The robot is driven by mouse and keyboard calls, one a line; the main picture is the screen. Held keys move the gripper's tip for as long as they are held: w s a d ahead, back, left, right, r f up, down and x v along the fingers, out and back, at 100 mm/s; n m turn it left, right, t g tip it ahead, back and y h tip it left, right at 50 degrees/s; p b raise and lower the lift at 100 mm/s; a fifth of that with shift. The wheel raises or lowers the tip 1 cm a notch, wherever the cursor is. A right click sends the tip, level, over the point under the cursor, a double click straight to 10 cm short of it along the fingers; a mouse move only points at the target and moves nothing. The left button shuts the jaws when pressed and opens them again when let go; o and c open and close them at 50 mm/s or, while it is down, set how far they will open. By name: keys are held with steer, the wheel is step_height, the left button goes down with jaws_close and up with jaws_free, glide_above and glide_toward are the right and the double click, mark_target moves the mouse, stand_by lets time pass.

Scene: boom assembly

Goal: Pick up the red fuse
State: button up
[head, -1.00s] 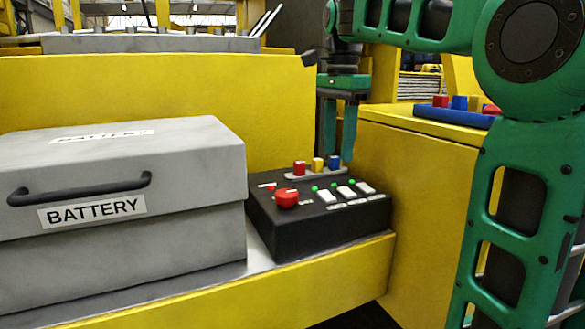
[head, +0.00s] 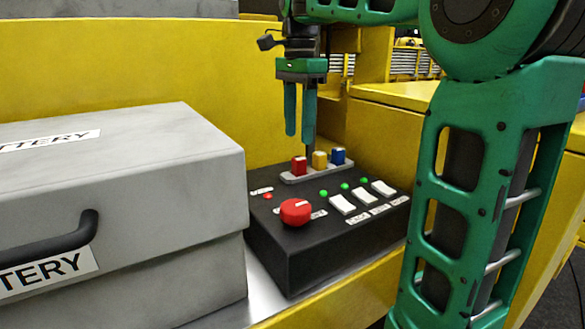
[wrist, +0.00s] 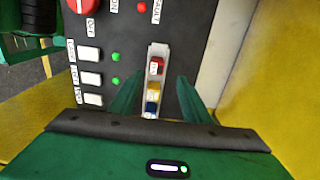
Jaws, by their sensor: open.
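The red fuse (head: 299,166) stands at the left end of a light grey strip at the back of the black control box, beside a yellow fuse (head: 319,160) and a blue fuse (head: 338,156). In the wrist view the red fuse (wrist: 156,67) is the farthest of the three from my gripper's body. My gripper (head: 299,140) points down above the fuse strip, its two green fingers apart and empty. In the wrist view the fingers (wrist: 156,90) show on either side of the strip, with the blue and yellow fuses nearer the gripper's body.
The black control box (head: 300,250) has a red knob (head: 295,212), white switches and green lights. A grey battery box (head: 150,190) stands close on its left. Yellow panels (head: 130,75) rise behind, and a yellow cabinet (head: 385,130) is on the right.

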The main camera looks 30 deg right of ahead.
mark_target(299, 158)
steer(key=shift+f, duration=1.4)
steer(key=shift+f, duration=0.1)
steer(key=shift+s+a+f, duration=0.1)
steer(key=shift+s+f, duration=0.05)
steer(key=shift+f, duration=1.1)
steer(key=shift+s+f, duration=0.1)
steer(key=shift+f, duration=1.15)
jaws_close()
